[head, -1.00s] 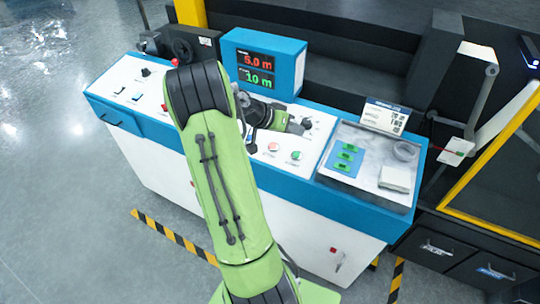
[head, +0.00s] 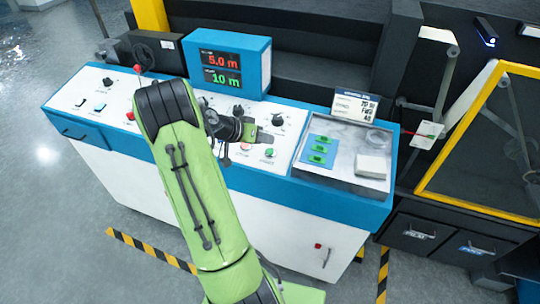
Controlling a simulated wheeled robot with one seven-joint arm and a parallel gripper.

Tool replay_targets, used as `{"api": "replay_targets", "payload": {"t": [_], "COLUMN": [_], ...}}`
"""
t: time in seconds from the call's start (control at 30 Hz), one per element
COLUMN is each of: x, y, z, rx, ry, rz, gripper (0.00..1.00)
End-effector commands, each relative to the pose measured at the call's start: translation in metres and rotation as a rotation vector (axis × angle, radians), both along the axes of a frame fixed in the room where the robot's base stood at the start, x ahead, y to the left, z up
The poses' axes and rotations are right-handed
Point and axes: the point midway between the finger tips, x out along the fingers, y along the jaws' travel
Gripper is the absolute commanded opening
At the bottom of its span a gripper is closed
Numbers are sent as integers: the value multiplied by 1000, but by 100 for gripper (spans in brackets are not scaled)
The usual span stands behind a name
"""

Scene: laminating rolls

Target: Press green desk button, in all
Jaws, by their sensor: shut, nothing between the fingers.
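The green desk button (head: 269,153) is a small round button on the white top of the blue-edged control desk (head: 90,84), near its front edge. A red button (head: 245,148) sits just left of it. My gripper (head: 264,138) is shut and empty. It shows just behind the green button in the picture, over the desk top; the button stays visible, and I see no contact. The height of the fingertips over the desk is hard to tell. My green arm covers part of the desk left of the gripper.
A blue display box (head: 238,62) reading 5.0 m and 10 m stands behind the gripper. A black knob (head: 278,120) is close to the fingers. A metal tray (head: 346,158) with green pieces and a white block lies to the right. A yellow-framed machine (head: 480,140) stands further right.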

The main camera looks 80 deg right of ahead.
Motion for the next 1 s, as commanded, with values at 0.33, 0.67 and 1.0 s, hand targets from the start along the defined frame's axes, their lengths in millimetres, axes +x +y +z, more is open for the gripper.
{"api": "replay_targets", "payload": {"t": [0.33,0.67,1.0], "x": [0,0,0], "y": [-5,-5,-5], "z": [-27,-26,-26], "rx": [0,0,0], "ry": [0,0,0], "rz": [0,0,0], "gripper": [0,0,0]}}
